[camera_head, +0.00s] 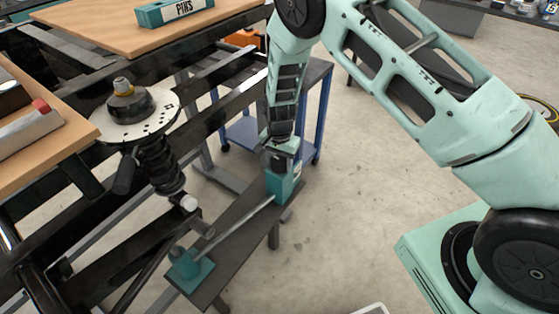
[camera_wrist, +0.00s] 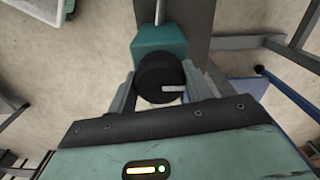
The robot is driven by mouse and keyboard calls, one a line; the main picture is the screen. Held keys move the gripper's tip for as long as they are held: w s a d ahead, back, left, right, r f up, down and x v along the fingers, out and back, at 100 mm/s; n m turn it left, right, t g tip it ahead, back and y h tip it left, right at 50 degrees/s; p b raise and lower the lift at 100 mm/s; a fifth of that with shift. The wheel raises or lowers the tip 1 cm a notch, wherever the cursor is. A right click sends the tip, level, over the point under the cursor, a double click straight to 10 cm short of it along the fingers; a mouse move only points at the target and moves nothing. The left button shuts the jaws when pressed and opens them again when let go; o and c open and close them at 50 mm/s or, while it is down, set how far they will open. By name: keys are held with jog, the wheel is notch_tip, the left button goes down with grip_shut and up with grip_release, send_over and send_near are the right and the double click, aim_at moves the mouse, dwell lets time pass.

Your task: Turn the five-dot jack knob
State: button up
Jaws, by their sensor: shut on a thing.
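The jack knob (camera_wrist: 158,78) is a black round knob with a pale line mark on its top. It sits on a teal jack block (camera_wrist: 160,40), which also shows in the head view (camera_head: 285,187) at the far end of a dark bench. My gripper (camera_wrist: 160,90) is shut on the knob, with one finger on each side of it. In the head view my gripper (camera_head: 281,150) reaches down onto the block from above. I cannot make out five dots on the knob in either view.
A metal rod (camera_head: 236,222) runs from the block to a second teal block (camera_head: 190,267) on the dark bench (camera_head: 230,240). A spring strut with a dotted plate (camera_head: 135,118) stands at left. A blue-legged cart (camera_head: 318,115) is close behind. Open floor (camera_head: 350,220) lies at right.

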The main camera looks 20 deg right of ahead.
aim_at(279, 160)
jog(key=shift+w+m, duration=0.1)
jog(key=shift+m, duration=0.2)
jog(key=o, duration=1)
notch_tip(279, 160, up, 18)
jog(key=shift+f, duration=0.25)
